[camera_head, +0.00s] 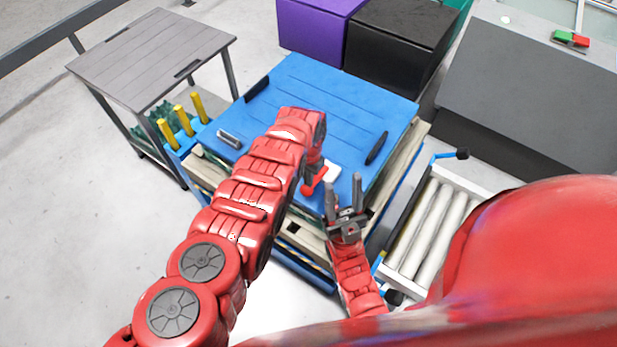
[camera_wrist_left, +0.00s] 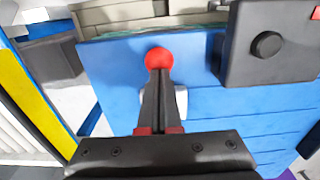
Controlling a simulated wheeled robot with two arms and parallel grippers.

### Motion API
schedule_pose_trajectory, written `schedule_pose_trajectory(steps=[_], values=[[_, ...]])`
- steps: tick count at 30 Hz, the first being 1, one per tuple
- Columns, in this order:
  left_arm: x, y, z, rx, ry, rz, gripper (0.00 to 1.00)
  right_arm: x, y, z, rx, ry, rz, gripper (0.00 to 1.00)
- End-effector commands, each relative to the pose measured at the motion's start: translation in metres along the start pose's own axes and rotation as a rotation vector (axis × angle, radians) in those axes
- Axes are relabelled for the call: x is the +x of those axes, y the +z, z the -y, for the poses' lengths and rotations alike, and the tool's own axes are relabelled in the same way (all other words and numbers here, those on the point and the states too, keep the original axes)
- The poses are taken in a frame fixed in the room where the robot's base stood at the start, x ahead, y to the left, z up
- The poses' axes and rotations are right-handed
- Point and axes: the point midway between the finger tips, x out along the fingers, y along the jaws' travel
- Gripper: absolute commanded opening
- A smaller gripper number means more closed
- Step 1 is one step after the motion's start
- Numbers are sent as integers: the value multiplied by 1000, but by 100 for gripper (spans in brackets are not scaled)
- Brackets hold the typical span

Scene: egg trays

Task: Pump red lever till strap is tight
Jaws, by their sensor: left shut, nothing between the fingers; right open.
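A red ball-shaped knob (camera_wrist_left: 158,58) shows in the left wrist view, just beyond the fingertips of my left gripper (camera_wrist_left: 159,82). Whether they touch is not clear. The fingers are shut with nothing between them. In the head view my left gripper (camera_head: 313,166) points down over the near part of the blue top (camera_head: 320,88), beside a small red part (camera_head: 314,182), which may be the lever. The lever's shaft is not clearly visible. My right gripper (camera_head: 344,182) is open and empty, fingers up, at the near right edge of the stack. I cannot make out the strap clearly.
A grey box with a black knob (camera_wrist_left: 267,44) is right of the red knob in the wrist view. A roller conveyor (camera_head: 425,225) stands to the right, a grey table (camera_head: 150,55) to the left. Purple (camera_head: 315,28) and black (camera_head: 400,35) boxes stand behind.

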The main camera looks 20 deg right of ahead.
Motion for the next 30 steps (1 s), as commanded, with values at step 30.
schedule_pose_trajectory(steps=[30], values=[[-54,-9,0,0,1,1,0,26,-4,-1,0,0,0,47]])
